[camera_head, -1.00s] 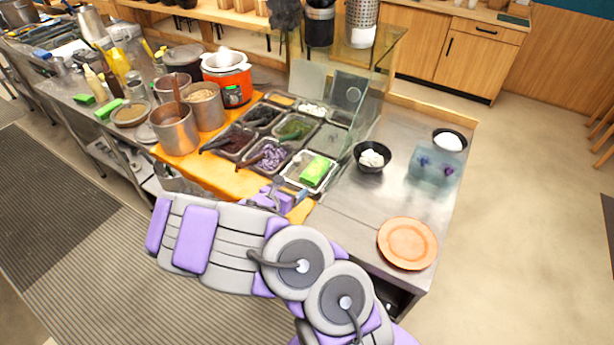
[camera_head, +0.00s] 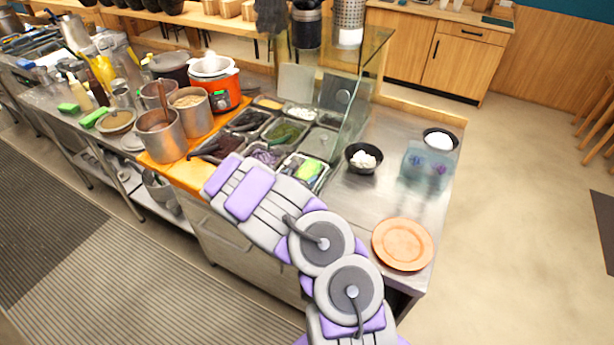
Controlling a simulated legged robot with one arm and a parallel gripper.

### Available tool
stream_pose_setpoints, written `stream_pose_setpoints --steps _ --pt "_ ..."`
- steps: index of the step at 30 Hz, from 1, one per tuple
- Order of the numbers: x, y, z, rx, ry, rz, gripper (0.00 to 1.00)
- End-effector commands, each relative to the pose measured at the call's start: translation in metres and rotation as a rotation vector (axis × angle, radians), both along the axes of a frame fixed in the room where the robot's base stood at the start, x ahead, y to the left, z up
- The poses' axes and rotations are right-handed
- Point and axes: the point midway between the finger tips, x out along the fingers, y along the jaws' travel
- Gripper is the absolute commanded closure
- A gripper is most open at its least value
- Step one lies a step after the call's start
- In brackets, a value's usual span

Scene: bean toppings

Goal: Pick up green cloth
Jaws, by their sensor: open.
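A bright green block-shaped piece (camera_head: 310,170), which may be the green cloth, lies in the metal tray (camera_head: 323,183) at the front right of the topping trays. My arm reaches up from the bottom and its far link covers the front edge of this tray. My gripper is hidden behind that link, so its distance from the green piece cannot be told. Two more green pieces lie on the left counter, one farther left (camera_head: 68,108) and one beside a plate (camera_head: 94,117).
A black bowl with white food (camera_head: 364,158), an orange plate (camera_head: 402,244) and a clear bluish box (camera_head: 428,165) stand on the steel counter to the right. Metal pots (camera_head: 161,135) stand to the left.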

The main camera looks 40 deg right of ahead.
Motion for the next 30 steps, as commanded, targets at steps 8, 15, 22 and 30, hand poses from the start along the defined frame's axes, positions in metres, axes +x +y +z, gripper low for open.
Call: stream_pose_setpoints --steps 8,15,22,30 --pt "0.011 -0.026 -0.010 0.001 -0.002 -0.001 0.18" --pt "0.012 -0.026 -0.010 -0.001 0.000 0.000 0.18" --pt "0.012 -0.026 -0.010 0.000 0.000 0.000 0.40" --pt "0.011 -0.027 -0.010 0.000 0.000 0.000 0.62"
